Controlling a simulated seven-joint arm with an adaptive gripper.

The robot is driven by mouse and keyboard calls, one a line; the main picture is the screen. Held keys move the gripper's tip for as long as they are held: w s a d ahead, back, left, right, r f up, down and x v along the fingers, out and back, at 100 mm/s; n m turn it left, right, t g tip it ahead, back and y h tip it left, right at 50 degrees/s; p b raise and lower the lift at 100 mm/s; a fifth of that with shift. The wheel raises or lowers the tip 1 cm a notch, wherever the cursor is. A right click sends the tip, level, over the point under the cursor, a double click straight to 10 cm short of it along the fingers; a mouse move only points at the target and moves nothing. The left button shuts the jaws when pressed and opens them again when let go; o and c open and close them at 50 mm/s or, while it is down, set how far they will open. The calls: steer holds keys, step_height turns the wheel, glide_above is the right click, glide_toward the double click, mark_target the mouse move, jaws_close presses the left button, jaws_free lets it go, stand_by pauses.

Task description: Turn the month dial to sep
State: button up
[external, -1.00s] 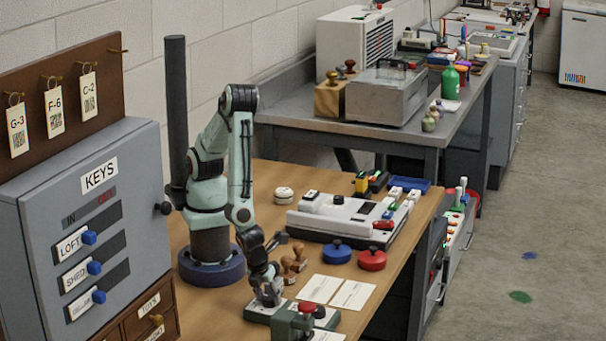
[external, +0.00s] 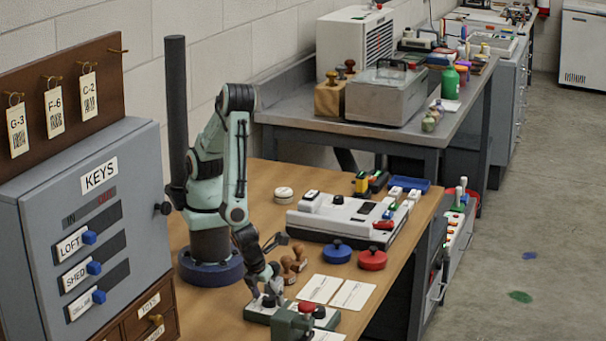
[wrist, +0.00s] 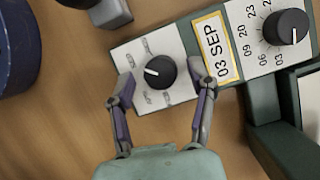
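The month dial (wrist: 160,71) is a small black round knob with a white pointer line on a pale plate of the green date device (external: 256,313). Its pointer aims to the left in the wrist view, and the small labels around it are too blurred to read. The yellow-framed window (wrist: 215,47) beside it reads "03 SEP". My gripper (wrist: 162,76) is open, with one finger on each side of the month dial and a visible gap to the knob. In the external view my gripper (external: 264,294) is low over the device's left end.
A second black dial (wrist: 289,26) with numbers around it sits on the same device, right of the window. Wooden-handled stamps (external: 294,260), white cards (external: 335,291), a blue pad (external: 337,251) and a red pad (external: 372,260) lie nearby. A grey key cabinet (external: 90,210) stands at left.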

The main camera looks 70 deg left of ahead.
steer(key=v, duration=1.2)
stand_by(0.4)
steer(key=w+a+r+n, duration=0.3)
steer(key=w+n, duration=0.1)
steer(key=w, duration=0.4)
steer(key=w+a+r+n, duration=0.3)
steer(key=w+r+n, duration=0.1)
steer(key=w, duration=0.4)
steer(key=w+a+r+n, duration=0.2)
steer(key=a+n, duration=0.1)
steer(key=a, duration=0.2)
steer(key=w+a+r+n, duration=0.2)
steer(key=w+a, duration=0.1)
steer(key=a, duration=0.3)
steer(key=s+a+r+n+g+h, duration=0.1)
steer(key=s+a+n, duration=0.2)
steer(key=a+n, duration=0.3)
steer(key=s+a+n+g, duration=0.1)
steer(key=s+a+n, duration=0.2)
steer(key=a+n, duration=0.3)
steer(key=s+n, duration=0.1)
steer(key=s+f+n+g, duration=0.1)
steer(key=s+n, duration=0.1)
steer(key=s+n+h, duration=0.1)
steer(key=shift+s+a+f+n+g, duration=0.1)
steer(key=shift+s+f+n+g, duration=0.2)
steer(key=shift+s+f+n, duration=0.1)
